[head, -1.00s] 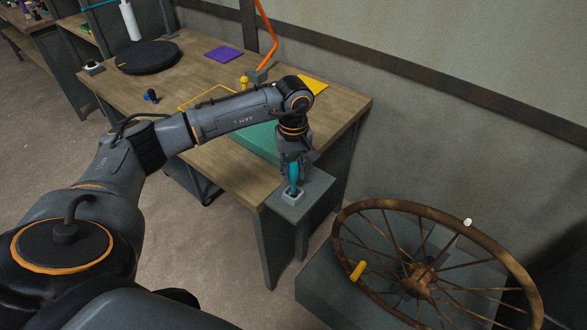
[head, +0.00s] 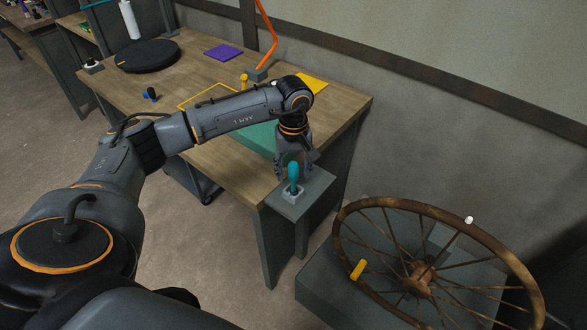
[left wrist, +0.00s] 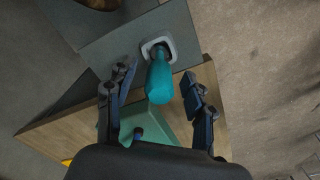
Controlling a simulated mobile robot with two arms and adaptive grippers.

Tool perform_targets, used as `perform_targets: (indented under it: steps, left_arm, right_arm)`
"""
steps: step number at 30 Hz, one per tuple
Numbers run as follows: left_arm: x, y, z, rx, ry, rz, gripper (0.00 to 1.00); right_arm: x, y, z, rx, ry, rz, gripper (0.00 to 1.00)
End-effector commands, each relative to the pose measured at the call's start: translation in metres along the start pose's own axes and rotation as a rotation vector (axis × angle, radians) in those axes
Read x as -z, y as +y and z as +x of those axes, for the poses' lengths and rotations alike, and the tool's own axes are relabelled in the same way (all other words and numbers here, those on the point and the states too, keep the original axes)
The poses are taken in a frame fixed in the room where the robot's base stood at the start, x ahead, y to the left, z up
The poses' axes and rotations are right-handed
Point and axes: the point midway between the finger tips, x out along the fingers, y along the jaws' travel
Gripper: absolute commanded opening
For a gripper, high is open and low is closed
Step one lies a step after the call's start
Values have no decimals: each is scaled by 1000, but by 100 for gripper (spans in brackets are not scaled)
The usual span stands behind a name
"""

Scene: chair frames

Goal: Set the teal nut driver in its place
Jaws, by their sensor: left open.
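The teal nut driver (head: 293,173) stands upright in a small pale square socket (head: 292,197) on a grey stand at the bench's near corner. In the left wrist view, the driver's teal handle (left wrist: 160,80) points toward the camera, with its lower end inside the socket's light rim (left wrist: 148,44). My left gripper (head: 283,166) is open just behind the handle in the head view. In the left wrist view its two fingers (left wrist: 157,88) are spread on either side of the handle, with gaps visible. My right gripper is not in view.
The grey stand (head: 312,190) adjoins the wooden bench (head: 235,183). A teal mat (head: 262,139) lies under my left arm. The floor at left is clear.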

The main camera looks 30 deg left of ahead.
Motion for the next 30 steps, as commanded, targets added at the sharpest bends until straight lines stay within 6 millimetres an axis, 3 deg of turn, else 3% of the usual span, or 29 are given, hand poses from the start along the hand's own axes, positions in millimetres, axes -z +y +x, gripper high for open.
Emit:
perform_targets:
  steps: [5,18,23,30]
  left_arm:
    - [1,1,-20,-3,2,0,53]
    - [1,1,-105,-3,2,0,53]
    - [0,0,-118,-2,2,0,53]
    - [0,0,-120,-1,0,0,53]
  right_arm:
    - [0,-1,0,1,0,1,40]
    - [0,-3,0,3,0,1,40]
    - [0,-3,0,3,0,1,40]
    - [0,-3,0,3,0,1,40]
